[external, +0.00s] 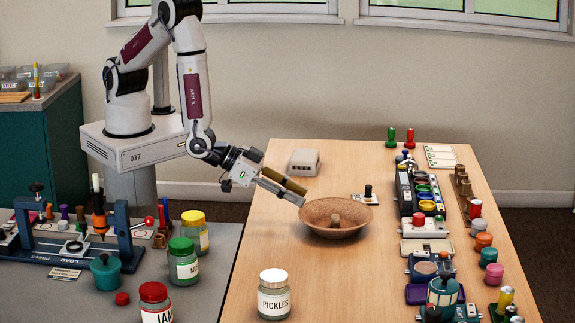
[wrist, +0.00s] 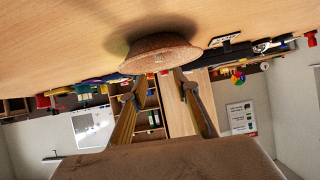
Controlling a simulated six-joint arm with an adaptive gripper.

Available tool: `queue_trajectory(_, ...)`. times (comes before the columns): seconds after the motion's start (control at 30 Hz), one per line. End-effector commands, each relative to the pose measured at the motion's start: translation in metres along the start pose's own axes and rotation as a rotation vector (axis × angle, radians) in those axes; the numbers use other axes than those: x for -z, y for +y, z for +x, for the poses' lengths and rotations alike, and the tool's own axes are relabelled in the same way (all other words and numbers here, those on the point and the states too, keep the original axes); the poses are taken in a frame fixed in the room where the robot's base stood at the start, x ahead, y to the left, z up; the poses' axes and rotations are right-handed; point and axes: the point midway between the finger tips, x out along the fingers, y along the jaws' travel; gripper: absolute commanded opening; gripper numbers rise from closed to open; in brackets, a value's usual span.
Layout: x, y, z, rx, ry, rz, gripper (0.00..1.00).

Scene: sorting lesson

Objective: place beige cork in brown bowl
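The brown bowl (external: 313,215) stands on the wooden table, left of the rows of small objects. A small beige-brown cylinder, which looks like the cork (external: 336,219), stands inside the bowl near its middle. My gripper (external: 294,192) is tilted downward just at the left rim of the bowl; I cannot tell whether it touches it. In the wrist view the fingers (wrist: 158,90) are apart with nothing between them, and the bowl (wrist: 158,58) shows beyond the tips. The inside of the bowl is hidden in the wrist view.
A grey-white box (external: 303,163) and a small card with a black knob (external: 367,195) lie behind the bowl. A pickles jar (external: 274,295) stands at the front. Several small objects line the right side. The table left of the bowl is clear.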

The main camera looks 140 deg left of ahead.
Motion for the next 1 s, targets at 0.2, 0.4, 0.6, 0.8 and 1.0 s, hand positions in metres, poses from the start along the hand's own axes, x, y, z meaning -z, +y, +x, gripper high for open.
queue_trajectory(0.2,0.000,0.000,0.000,0.000,0.000,0.000,0.30)
queue_trajectory(0.4,0.002,0.002,-0.002,-0.008,-0.005,-0.003,0.30)
queue_trajectory(0.6,0.016,0.015,-0.012,-0.055,-0.030,-0.018,0.30)
queue_trajectory(0.8,0.039,0.036,-0.037,-0.143,-0.083,-0.036,0.30)
queue_trajectory(1.0,0.062,0.056,-0.070,-0.242,-0.142,-0.039,0.30)
